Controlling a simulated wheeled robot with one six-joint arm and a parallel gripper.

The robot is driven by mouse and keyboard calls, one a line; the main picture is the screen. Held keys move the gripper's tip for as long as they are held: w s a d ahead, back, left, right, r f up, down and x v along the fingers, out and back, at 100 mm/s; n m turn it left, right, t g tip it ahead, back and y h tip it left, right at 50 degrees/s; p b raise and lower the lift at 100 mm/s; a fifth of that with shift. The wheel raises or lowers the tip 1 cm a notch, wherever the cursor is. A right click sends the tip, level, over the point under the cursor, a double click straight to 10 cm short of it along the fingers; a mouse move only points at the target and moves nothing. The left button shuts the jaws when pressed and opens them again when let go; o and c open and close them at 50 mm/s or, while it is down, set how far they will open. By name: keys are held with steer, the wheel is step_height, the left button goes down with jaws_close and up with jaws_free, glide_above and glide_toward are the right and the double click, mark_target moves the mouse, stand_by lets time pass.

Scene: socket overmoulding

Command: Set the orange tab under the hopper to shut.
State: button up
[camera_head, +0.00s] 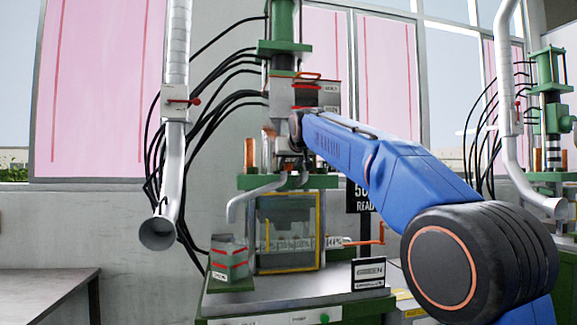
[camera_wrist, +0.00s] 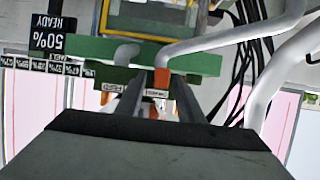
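The orange tab (camera_wrist: 161,78) shows in the wrist view, where the picture is upside down. It sits at the green crossbeam, with a small white label beside it. My gripper (camera_wrist: 157,84) is open, with its two dark fingers pointing at the green beam. The tab appears between the fingertips, nearer the right one; I cannot tell whether they touch it. In the head view my gripper (camera_head: 287,163) is at the front of the press, below the dark hopper (camera_head: 317,94). My arm's wrist partly covers that area, and the tab's setting cannot be read there.
Two grey bent pipes hang near the green beam (camera_wrist: 95,50). Below is the yellow-framed guard (camera_head: 321,230) with an orange-handled lever (camera_head: 370,241) at right. A green box (camera_head: 229,265) stands on the bench at left. Black hoses (camera_head: 195,140) run at left, and a black sign (camera_head: 360,197) stands at right.

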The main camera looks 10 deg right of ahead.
steer(key=shift+w, duration=0.2)
jaws_close()
steer(key=d, duration=0.4)
stand_by(0.3)
jaws_free()
